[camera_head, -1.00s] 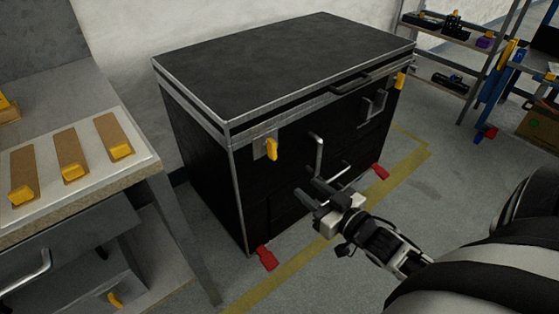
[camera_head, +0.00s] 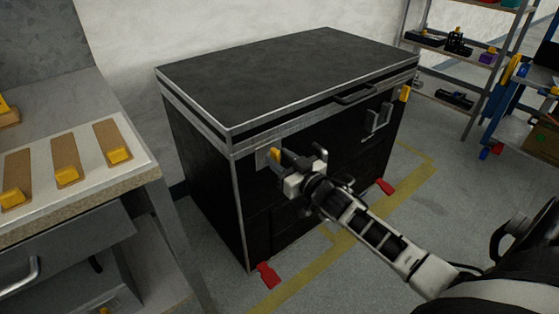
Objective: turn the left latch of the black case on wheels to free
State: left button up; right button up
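The black case on wheels (camera_head: 210,145) stands on the floor with its lid (camera_head: 290,75) down. Its left latch (camera_head: 275,156) is a yellow lever on a metal plate at the front left, below the lid seam. My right gripper (camera_head: 294,160) is at this latch, its fingers just right of or around the lever. The gripper hides part of the lever, and I cannot tell whether the fingers touch it or how far apart they are. The other yellow latch (camera_head: 405,93) is at the right end of the front. My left gripper is not in view.
Red wheel pedals (camera_head: 267,275) stick out at the case's base. A grey bench (camera_head: 80,190) with yellow-tipped brown blocks stands close on the left. A shelf rack and blue cart stand at the back right. Floor with yellow tape is clear in front.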

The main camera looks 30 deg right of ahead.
jog(key=shift+w, duration=0.35)
grip_shut()
